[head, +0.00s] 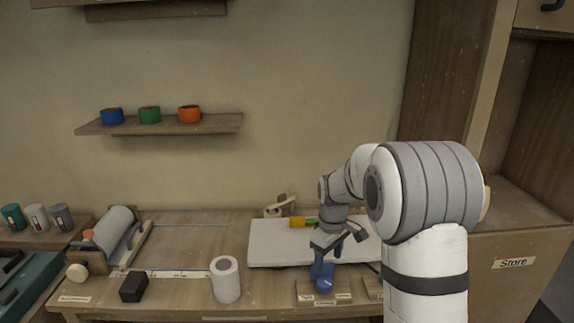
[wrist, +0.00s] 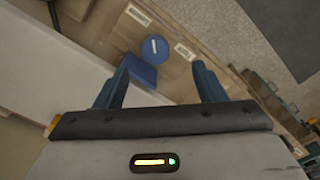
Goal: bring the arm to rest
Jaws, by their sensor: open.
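My gripper (head: 340,246) is above the right part of the workbench, pointing down, with its blue fingers apart. In the wrist view my gripper (wrist: 160,78) is open, and nothing is held between the fingers. A blue object (head: 322,276) with a round end stands on a labelled wooden block (head: 338,298) at the bench's front, just below and left of the fingers. It also shows in the wrist view, where its round blue part (wrist: 155,47) lies beyond the fingertips. I cannot tell from these views whether a finger touches it.
A white board (head: 272,243) lies behind the gripper, with a yellow-orange item (head: 300,221) at its back. A white roll (head: 225,280) and a black block (head: 133,287) stand left. A shelf (head: 215,124) holds three coloured rolls. A cabinet marked Store (head: 515,285) stands right.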

